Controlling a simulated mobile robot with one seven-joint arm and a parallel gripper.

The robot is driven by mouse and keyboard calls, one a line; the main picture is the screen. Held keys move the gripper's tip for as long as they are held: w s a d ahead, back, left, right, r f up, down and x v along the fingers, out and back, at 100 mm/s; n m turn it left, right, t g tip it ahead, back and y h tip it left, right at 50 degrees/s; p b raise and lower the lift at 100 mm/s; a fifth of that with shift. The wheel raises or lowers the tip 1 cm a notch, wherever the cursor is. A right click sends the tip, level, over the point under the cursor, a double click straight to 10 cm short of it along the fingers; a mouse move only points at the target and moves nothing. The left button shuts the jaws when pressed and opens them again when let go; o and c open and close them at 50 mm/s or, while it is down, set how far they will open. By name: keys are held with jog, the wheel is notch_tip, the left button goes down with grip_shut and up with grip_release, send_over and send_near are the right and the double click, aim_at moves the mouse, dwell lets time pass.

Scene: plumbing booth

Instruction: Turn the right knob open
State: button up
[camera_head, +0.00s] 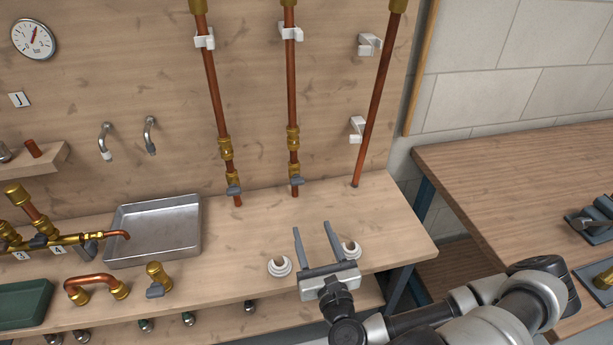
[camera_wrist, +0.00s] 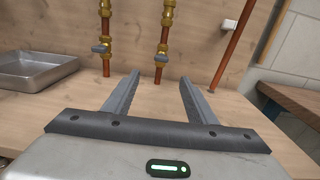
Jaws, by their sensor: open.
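Two copper pipes with brass valves run down the wooden back wall. The right valve's grey knob (camera_head: 296,180) sits low on its pipe; it also shows in the wrist view (camera_wrist: 161,58), straight beyond my fingers. The left valve's grey knob (camera_head: 233,190) is beside it, also in the wrist view (camera_wrist: 101,49). Both knobs appear to lie roughly crosswise to their pipes. My gripper (camera_head: 311,226) is open and empty over the bench, its fingers pointing at the wall. In the wrist view the fingertips (camera_wrist: 160,76) are apart, short of the right knob and not touching it.
A bare copper pipe (camera_head: 375,100) stands to the right. White fittings (camera_head: 279,266) sit on the bench (camera_head: 225,270) by my gripper. A metal tray (camera_head: 155,232) and brass fittings (camera_head: 157,278) are at left. The bench between my fingers and the wall looks clear.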

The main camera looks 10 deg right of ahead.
jog(key=b, duration=0.4)
send_near(298, 183)
jog(key=w, duration=0.8)
jog(key=shift+w+a+r, duration=0.1)
jog(key=c, duration=1.1)
